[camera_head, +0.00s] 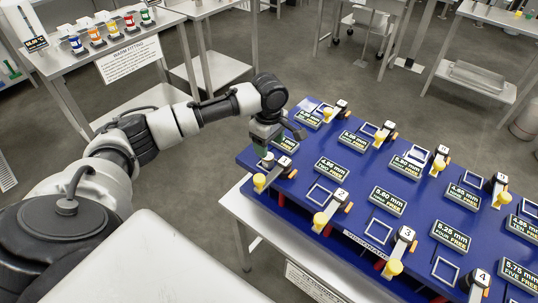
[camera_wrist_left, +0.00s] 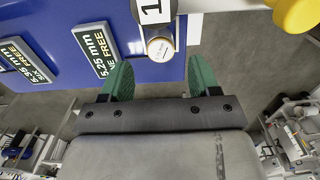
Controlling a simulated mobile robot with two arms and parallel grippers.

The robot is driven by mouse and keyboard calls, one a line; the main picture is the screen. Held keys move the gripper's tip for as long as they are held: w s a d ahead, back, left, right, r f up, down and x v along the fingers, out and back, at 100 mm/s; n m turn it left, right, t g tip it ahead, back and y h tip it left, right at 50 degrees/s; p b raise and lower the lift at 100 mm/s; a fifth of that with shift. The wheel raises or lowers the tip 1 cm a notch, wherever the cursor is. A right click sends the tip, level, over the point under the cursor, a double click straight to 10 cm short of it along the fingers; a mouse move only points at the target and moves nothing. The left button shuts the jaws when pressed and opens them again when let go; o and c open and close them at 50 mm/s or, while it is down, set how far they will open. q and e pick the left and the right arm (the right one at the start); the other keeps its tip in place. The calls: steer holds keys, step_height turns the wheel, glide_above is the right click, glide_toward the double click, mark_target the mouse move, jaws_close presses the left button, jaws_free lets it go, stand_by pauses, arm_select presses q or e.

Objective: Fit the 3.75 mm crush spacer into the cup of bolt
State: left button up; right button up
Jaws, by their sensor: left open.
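My left gripper (camera_head: 264,150) hangs over the blue board's near left corner in the head view, by the bolt unit marked 1 (camera_head: 284,162). In the left wrist view its green fingers (camera_wrist_left: 160,80) are apart, with nothing gripped. A small pale round piece with tiny print (camera_wrist_left: 160,48) shows just beyond the fingertips, roughly centred between them, at the end of unit 1 (camera_wrist_left: 153,10). The print is too small to read, so I cannot tell whether this is the 3.75 mm crush spacer. Fingers and arm partly hide this corner in the head view.
A yellow knob (camera_wrist_left: 296,14) is near the gripper. A side table (camera_head: 120,45) holds coloured items. Grey floor lies left of the board.

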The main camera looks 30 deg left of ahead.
mark_target(269, 157)
arm_select(q)
step_height(269, 157, up, 6)
steer(key=shift+r+b, duration=0.15)
steer(key=shift+b, duration=0.15)
steer(key=shift+s, duration=0.1)
stand_by(0.4)
